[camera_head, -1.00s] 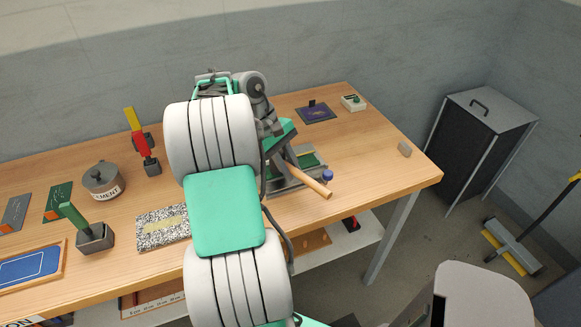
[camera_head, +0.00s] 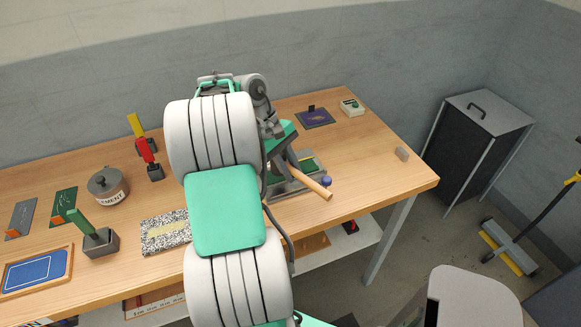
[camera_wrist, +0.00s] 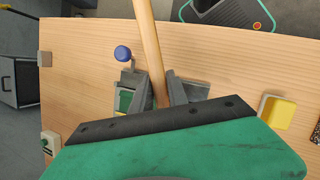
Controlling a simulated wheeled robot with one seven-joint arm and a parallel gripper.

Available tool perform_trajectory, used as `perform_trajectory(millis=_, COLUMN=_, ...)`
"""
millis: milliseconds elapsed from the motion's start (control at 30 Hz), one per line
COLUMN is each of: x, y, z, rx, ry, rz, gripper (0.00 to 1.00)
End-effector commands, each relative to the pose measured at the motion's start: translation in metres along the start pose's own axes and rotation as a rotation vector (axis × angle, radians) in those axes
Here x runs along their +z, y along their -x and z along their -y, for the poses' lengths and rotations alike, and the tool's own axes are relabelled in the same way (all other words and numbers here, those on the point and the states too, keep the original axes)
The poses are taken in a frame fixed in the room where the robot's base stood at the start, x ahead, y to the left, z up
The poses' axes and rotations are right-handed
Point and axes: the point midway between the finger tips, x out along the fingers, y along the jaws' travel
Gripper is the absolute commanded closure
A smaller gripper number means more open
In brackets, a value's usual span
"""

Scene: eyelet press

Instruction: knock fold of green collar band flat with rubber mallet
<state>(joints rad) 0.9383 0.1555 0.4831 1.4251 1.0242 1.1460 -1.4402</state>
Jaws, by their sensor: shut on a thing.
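My gripper (camera_wrist: 163,92) is shut on the wooden handle (camera_wrist: 149,40) of a mallet. The handle also shows in the head view (camera_head: 315,187), slanting over the grey fixture by the bench's front edge. The mallet's head is hidden below the jaws and behind my wrist. A green piece (camera_wrist: 125,101), perhaps the collar band, shows beside the jaws in the grey fixture (camera_wrist: 135,78). Green also shows in that fixture in the head view (camera_head: 310,164). I cannot make out its fold, or whether the mallet touches it.
A blue knob (camera_head: 326,181) stands beside the handle. The bench (camera_head: 365,160) is clear right of the fixture, except a small grey block (camera_head: 402,154). A speckled slab (camera_head: 165,232) lies left.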

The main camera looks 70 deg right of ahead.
Motion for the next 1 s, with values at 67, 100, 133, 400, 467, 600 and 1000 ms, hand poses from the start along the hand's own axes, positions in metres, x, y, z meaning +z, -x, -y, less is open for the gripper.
perform_trajectory(millis=67, x=0.0, y=0.0, z=0.0, rx=0.0, ry=0.0, rz=0.0, gripper=1.0)
perform_trajectory(millis=100, x=0.0, y=0.0, z=0.0, rx=0.001, ry=0.0, rz=-0.001, gripper=1.0)
perform_trajectory(millis=133, x=0.0, y=0.0, z=0.0, rx=0.001, ry=0.0, rz=-0.001, gripper=1.0)
perform_trajectory(millis=400, x=-0.009, y=-0.023, z=0.005, rx=0.0, ry=0.001, rz=0.001, gripper=1.0)
perform_trajectory(millis=467, x=-0.013, y=-0.031, z=0.006, rx=0.0, ry=0.002, rz=0.001, gripper=1.0)
perform_trajectory(millis=600, x=-0.016, y=-0.036, z=0.007, rx=0.002, ry=0.0, rz=-0.001, gripper=1.0)
perform_trajectory(millis=1000, x=0.001, y=0.003, z=-0.001, rx=0.0, ry=0.001, rz=0.0, gripper=1.0)
